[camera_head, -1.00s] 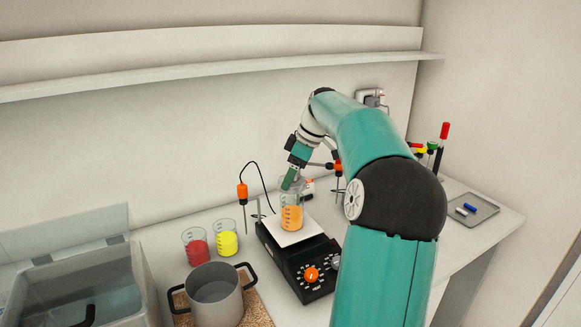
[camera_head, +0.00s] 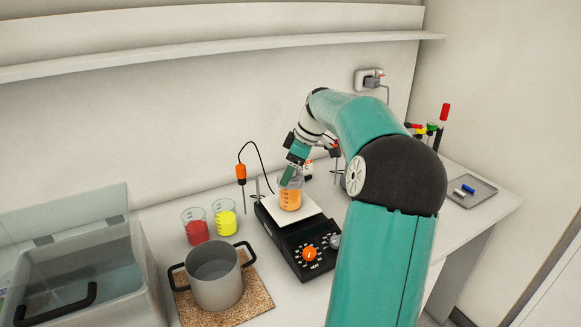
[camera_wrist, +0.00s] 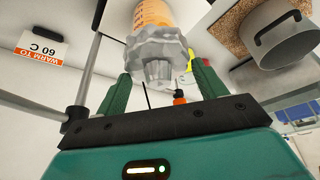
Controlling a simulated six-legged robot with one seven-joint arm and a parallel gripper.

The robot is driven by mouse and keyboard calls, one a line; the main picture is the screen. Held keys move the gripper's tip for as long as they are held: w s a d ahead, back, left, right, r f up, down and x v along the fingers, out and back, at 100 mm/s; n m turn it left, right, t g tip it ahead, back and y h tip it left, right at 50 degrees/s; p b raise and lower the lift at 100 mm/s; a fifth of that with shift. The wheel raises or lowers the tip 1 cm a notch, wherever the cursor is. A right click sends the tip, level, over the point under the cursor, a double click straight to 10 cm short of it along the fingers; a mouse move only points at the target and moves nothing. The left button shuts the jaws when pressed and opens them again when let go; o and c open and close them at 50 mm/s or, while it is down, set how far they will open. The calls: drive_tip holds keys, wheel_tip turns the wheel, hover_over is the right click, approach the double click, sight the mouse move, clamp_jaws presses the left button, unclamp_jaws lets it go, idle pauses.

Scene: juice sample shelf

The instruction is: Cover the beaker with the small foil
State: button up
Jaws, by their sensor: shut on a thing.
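The beaker (camera_head: 291,198) with orange liquid stands upright on the white top of the black stirrer hot plate (camera_head: 300,262). In the wrist view the orange beaker (camera_wrist: 152,14) shows beyond the foil. The small foil (camera_wrist: 158,58) is grey and crumpled, with a raised middle toward my gripper. It lies across the beaker's mouth in that view; whether it is seated on the rim all round cannot be told. My gripper (camera_head: 289,180) is at the beaker's top. In the wrist view its green fingers (camera_wrist: 163,88) are on both sides of the foil, shut on it.
Red (camera_head: 195,228) and yellow (camera_head: 225,220) beakers stand left of the hot plate. A grey pot (camera_head: 215,285) on a cork mat is in front of them. An orange-topped probe (camera_head: 241,172) stands behind. A tray (camera_head: 470,192) lies at the right.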

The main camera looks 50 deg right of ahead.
drive_tip(key=o, duration=1)
drive_tip(key=shift+o, duration=0.2)
drive_tip(key=v, duration=1.3)
drive_tip(key=shift+r, duration=0.4)
